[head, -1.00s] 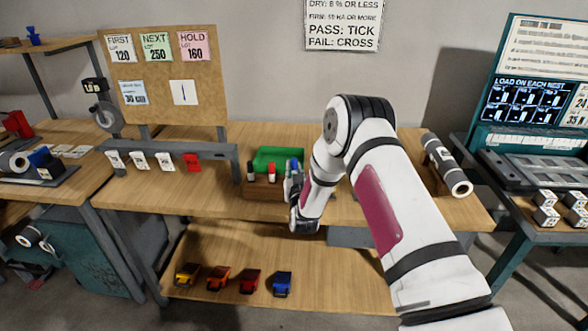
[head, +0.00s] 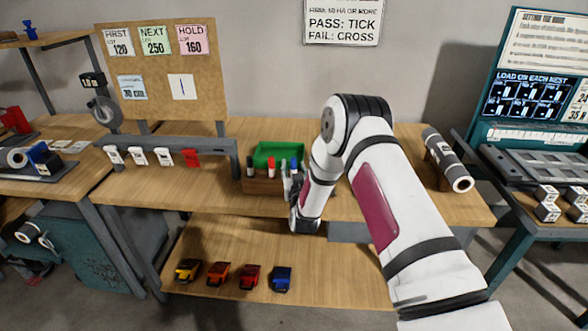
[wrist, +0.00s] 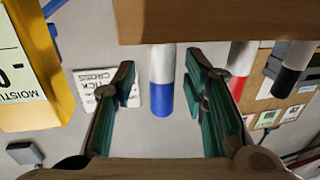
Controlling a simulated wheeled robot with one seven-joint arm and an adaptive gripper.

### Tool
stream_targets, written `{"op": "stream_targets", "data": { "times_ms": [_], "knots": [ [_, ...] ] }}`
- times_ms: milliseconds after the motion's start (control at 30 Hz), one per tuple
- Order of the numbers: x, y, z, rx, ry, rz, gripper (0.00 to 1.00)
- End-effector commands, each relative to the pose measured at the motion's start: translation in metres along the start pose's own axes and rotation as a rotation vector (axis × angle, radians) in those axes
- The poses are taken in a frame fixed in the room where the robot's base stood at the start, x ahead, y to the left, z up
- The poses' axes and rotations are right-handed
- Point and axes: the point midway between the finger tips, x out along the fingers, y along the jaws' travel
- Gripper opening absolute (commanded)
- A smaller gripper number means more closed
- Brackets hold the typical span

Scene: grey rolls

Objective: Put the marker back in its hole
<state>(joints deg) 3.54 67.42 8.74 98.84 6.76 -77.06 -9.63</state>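In the wrist view, which is upside down, the blue-capped marker (wrist: 162,80) stands with its white body running into the wooden block (wrist: 215,20). My gripper (wrist: 164,98) is open, with one green-padded finger on each side of the marker and a visible gap to both. In the head view, my gripper (head: 291,186) is at the right end of the wooden block (head: 262,186). The blue marker (head: 294,164) shows just above it. A red marker (head: 268,168) and a black marker (head: 250,167) stand in the same block. The blue marker's lower end is hidden.
A green tray (head: 278,150) sits behind the block. A grey roll (head: 447,160) lies on a stand at the bench's right. A card rail (head: 180,143) stands to the left. Several toy-like coloured bins (head: 235,274) are on the lower shelf.

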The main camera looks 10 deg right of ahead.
Motion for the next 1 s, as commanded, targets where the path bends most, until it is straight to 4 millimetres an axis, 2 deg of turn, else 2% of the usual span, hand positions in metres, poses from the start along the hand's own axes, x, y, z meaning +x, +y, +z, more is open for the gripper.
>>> {"op": "stream_targets", "data": {
  "times_ms": [233, 333, 800, 1000],
  "knots": [
    [-0.002, 0.0, 0.0, 0.0, -0.001, 0.0, 0.4],
    [-0.011, 0.0, 0.001, 0.0, -0.003, -0.001, 0.4],
    [-0.099, 0.0, 0.001, 0.0, -0.003, -0.001, 0.4],
    [-0.117, 0.0, 0.001, 0.0, -0.001, -0.001, 0.4]
  ]
}}
